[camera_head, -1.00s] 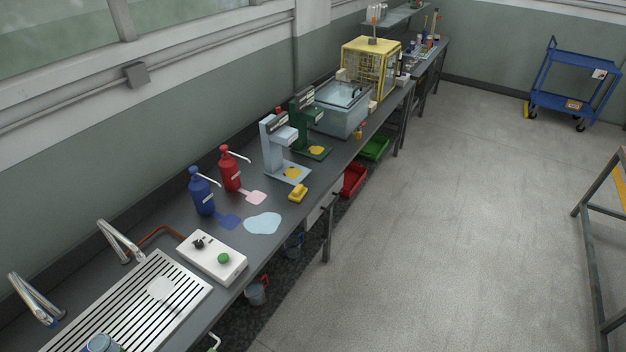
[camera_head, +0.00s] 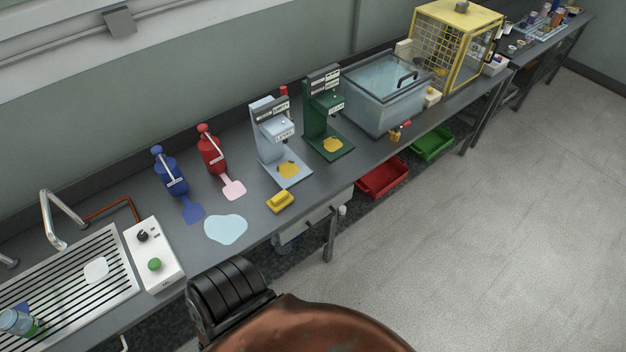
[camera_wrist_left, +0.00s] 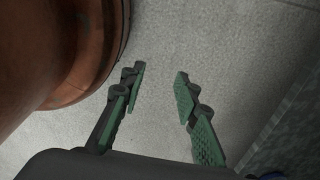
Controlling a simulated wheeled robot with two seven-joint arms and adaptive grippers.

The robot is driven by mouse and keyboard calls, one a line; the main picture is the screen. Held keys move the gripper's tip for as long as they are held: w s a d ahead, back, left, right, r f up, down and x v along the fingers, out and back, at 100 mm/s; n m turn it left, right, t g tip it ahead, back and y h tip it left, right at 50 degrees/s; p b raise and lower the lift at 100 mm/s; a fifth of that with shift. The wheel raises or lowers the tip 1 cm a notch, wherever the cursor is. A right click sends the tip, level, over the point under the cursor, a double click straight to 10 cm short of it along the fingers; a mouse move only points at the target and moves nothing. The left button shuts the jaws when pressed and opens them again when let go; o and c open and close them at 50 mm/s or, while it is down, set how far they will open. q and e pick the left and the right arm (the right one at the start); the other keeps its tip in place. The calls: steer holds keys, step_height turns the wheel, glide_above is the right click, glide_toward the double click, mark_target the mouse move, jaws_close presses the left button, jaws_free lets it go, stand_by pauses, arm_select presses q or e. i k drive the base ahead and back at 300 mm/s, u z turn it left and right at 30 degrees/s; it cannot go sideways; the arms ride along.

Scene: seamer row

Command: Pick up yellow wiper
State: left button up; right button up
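The yellow wiper (camera_head: 280,202) is a small yellow block lying on the grey bench near its front edge. It sits right of a light blue puddle and in front of the pale blue stand. My left gripper (camera_wrist_left: 160,88) shows in the left wrist view, with its two green-padded fingers apart and nothing between them. Only floor lies behind the fingers. The wiper is not seen in the left wrist view. Neither gripper's fingers show in the head view; a part of my own arm or body fills the bottom middle.
The light blue puddle (camera_head: 226,229) lies left of the wiper. Blue (camera_head: 171,173) and red (camera_head: 212,154) pump bottles, a pale blue stand (camera_head: 268,140) and a green stand (camera_head: 318,118) stand behind. A white control box (camera_head: 153,254) is at left. Floor at right is clear.

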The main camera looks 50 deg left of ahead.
mark_target(276, 202)
steer(key=i, duration=0.75)
steer(key=u, duration=2.3)
